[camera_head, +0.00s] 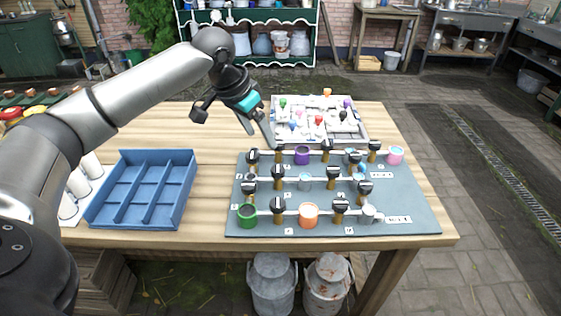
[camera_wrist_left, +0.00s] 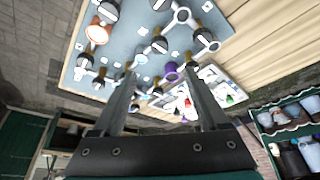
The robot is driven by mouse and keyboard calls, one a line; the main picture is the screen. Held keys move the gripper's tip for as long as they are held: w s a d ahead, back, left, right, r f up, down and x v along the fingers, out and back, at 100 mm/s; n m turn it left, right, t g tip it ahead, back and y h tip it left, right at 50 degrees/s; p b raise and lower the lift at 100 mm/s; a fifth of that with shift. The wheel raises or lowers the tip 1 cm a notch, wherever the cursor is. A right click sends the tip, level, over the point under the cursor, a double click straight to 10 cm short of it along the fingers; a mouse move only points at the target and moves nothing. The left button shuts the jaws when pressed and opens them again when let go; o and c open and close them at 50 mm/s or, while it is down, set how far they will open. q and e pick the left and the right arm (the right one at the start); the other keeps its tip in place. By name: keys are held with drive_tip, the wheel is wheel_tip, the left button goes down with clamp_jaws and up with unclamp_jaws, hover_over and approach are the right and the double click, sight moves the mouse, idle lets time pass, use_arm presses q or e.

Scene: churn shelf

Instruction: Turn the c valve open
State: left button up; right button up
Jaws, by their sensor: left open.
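A grey-blue board (camera_head: 410,205) lies on the wooden table with rows of pale pipes and several black-knobbed valves, such as one at the back left (camera_head: 253,156) and one at the front (camera_head: 340,204). Small letter tags stand by the valves, too small to read, so I cannot tell which valve is c. My left gripper (camera_head: 258,132) is open and empty above the board's back left edge, apart from the valves. In the left wrist view the open fingers (camera_wrist_left: 160,80) point toward the board (camera_wrist_left: 130,50), with valves beyond them. My right gripper is not in view.
Coloured cups sit along the pipes: purple (camera_head: 302,156), pink (camera_head: 395,155), green (camera_head: 247,216) and orange (camera_head: 308,215). A pale tray (camera_head: 362,137) with small coloured pieces lies behind the board. A blue divided tray (camera_head: 145,192) is at the left. Bare table lies between them.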

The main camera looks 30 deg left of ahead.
sight(278, 169)
use_arm(q)
drive_tip(key=b+x, duration=0.3)
drive_tip(key=x, duration=1.1)
drive_tip(key=shift+s, duration=0.1)
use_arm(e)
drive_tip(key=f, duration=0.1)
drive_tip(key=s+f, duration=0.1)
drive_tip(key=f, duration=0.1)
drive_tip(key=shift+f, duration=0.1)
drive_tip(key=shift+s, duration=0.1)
use_arm(q)
clamp_jaws()
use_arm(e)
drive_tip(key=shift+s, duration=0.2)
